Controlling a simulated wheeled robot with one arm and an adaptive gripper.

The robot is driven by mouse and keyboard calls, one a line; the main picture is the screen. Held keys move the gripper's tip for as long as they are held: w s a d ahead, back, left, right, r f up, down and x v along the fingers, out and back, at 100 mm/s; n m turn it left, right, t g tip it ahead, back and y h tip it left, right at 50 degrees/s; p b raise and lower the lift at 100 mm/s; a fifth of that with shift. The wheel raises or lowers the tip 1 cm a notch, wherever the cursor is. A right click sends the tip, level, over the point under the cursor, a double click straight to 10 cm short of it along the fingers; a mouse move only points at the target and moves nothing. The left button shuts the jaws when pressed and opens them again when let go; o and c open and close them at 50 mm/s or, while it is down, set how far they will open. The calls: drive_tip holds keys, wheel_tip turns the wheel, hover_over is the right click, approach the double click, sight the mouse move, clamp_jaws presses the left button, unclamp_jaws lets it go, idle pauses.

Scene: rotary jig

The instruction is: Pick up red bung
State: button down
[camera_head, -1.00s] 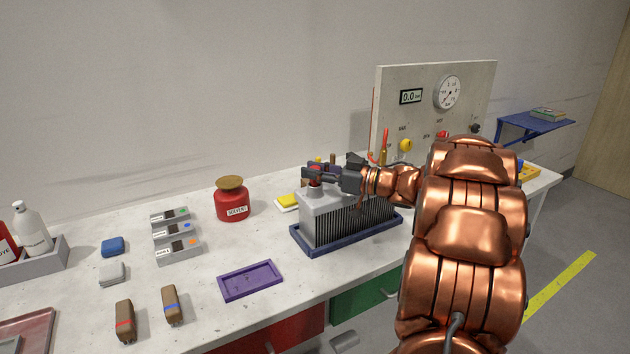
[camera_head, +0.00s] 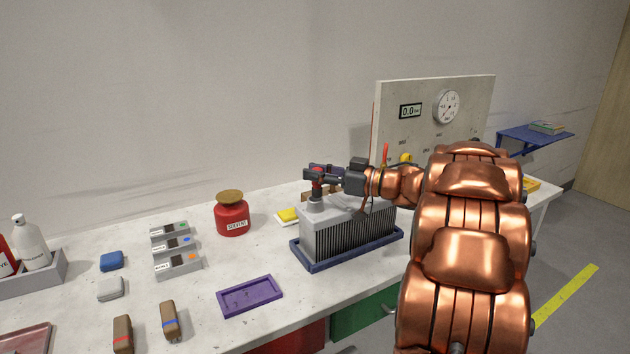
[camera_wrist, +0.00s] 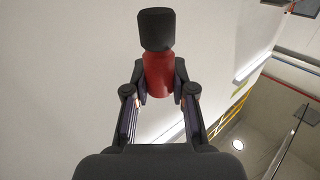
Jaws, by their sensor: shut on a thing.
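The red bung (camera_wrist: 158,73) shows between my two fingers in the wrist view, red with a black block-shaped end. My gripper (camera_wrist: 158,85) is shut on its red part.
The finned block stands in a dark blue tray (camera_head: 312,267). A gauge panel (camera_head: 430,115) stands behind. Bare tabletop lies around the purple tray.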

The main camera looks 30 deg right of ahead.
drive_tip(key=s+a+r+b, duration=0.1)
drive_tip(key=s, duration=1.4)
drive_tip(key=shift+a+r, duration=0.15)
drive_tip(key=shift+r, duration=0.05)
drive_tip(key=shift+s, duration=0.1)
